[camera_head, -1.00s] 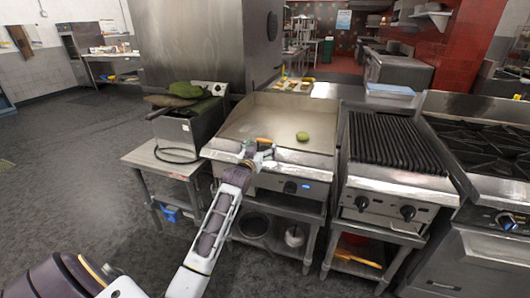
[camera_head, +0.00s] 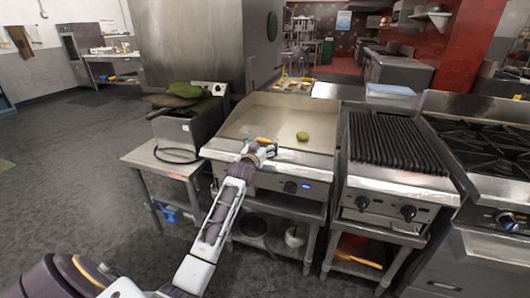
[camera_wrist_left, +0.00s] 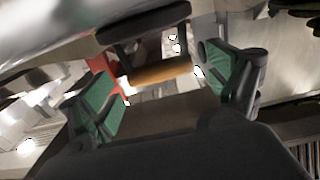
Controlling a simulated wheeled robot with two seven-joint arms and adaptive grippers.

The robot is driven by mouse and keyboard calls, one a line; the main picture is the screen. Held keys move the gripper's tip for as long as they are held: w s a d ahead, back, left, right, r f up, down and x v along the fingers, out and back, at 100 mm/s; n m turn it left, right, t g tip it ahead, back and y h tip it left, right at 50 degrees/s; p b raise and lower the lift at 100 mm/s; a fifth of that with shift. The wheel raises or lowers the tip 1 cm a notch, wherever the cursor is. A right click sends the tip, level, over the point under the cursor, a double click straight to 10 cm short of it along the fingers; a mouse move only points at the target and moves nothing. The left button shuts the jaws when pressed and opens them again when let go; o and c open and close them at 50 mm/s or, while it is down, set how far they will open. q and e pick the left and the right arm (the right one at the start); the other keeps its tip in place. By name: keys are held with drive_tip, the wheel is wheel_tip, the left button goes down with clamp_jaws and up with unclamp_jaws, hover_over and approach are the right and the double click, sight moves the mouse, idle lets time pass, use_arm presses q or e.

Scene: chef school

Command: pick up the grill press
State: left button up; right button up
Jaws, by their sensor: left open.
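The grill press has a tan wooden handle (camera_head: 264,140) that shows just beyond my left gripper (camera_head: 262,150), over the front part of the griddle. The rest of the press is hard to make out in the head view. In the left wrist view the wooden handle (camera_wrist_left: 160,74) lies ahead, roughly between the two green-padded fingers of my left gripper (camera_wrist_left: 165,88), below a dark part of the press (camera_wrist_left: 145,27). The fingers are apart, with a gap on each side of the handle. My right gripper is not in view.
The griddle (camera_head: 265,118) has raised walls at the back and sides. A green round item (camera_head: 302,136) lies on it. A ribbed grill (camera_head: 392,142) stands to the right. A fryer (camera_head: 185,128) with green items on top stands at the left.

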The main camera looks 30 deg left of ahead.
use_arm(q)
drive_tip(key=shift+w+a, duration=0.1)
drive_tip(key=shift+w, duration=0.3)
drive_tip(key=shift+w+a, duration=0.15)
drive_tip(key=shift+w, duration=0.55)
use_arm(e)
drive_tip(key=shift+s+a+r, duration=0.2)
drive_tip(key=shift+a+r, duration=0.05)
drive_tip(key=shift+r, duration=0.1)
use_arm(q)
drive_tip(key=c, duration=1.6)
drive_tip(key=shift+r, duration=0.15)
drive_tip(key=shift+c, duration=0.6)
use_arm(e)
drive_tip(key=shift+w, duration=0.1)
